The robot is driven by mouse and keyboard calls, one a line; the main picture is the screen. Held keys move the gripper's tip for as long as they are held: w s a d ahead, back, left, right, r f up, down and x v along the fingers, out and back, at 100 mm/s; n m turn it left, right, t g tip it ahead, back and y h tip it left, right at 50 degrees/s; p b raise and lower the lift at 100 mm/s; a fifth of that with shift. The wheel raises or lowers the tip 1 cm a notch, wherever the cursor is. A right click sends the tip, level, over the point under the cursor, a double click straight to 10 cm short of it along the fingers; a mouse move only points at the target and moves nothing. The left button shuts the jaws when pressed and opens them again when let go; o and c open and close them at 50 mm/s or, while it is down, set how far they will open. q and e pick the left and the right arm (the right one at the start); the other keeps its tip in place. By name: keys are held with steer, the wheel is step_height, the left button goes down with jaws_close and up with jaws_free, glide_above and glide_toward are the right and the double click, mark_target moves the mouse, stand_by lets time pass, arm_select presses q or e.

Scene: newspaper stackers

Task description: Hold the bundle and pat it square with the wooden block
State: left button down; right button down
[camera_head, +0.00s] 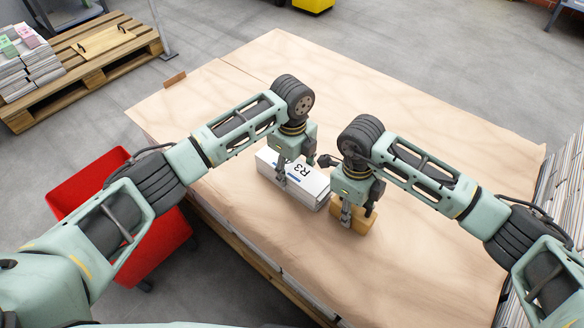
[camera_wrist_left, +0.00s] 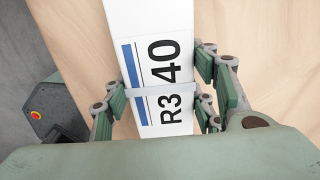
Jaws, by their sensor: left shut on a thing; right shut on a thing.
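The white newspaper bundle (camera_head: 317,189) lies on the paper-covered table, with "R3" and a blue stripe on its top. My left gripper (camera_head: 282,180) is over the bundle and shut on it. In the left wrist view, the fingers of my left gripper (camera_wrist_left: 158,112) sit on either side of the bundle (camera_wrist_left: 147,20), which reads "R3 40" and has a pale strap across it. My right gripper (camera_head: 356,217) is shut on the wooden block (camera_head: 367,222), just right of the bundle's near right end. The head view does not clearly show whether block and bundle touch.
The brown paper-covered tabletop (camera_head: 420,262) is clear around the bundle. A red bin (camera_head: 88,185) stands left of the table. A pallet (camera_head: 128,62) with stacked papers (camera_head: 38,68) is at the back left. Stacked papers (camera_head: 568,190) also stand along the right edge.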

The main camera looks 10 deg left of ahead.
steer(key=shift+w+a, duration=0.5)
steer(key=shift+a, duration=0.15)
arm_select(q)
steer(key=shift+d+r, duration=0.1)
steer(key=shift+d, duration=0.05)
arm_select(e)
steer(key=shift+a, duration=0.15)
stand_by(0.8)
steer(key=shift+s+d, duration=0.5)
steer(key=shift+d, duration=0.3)
steer(key=shift+s+d, duration=0.45)
steer(key=shift+d, duration=0.3)
steer(key=shift+r, duration=0.1)
arm_select(q)
steer(key=shift+a, duration=0.2)
arm_select(e)
steer(key=shift+r, duration=3.45)
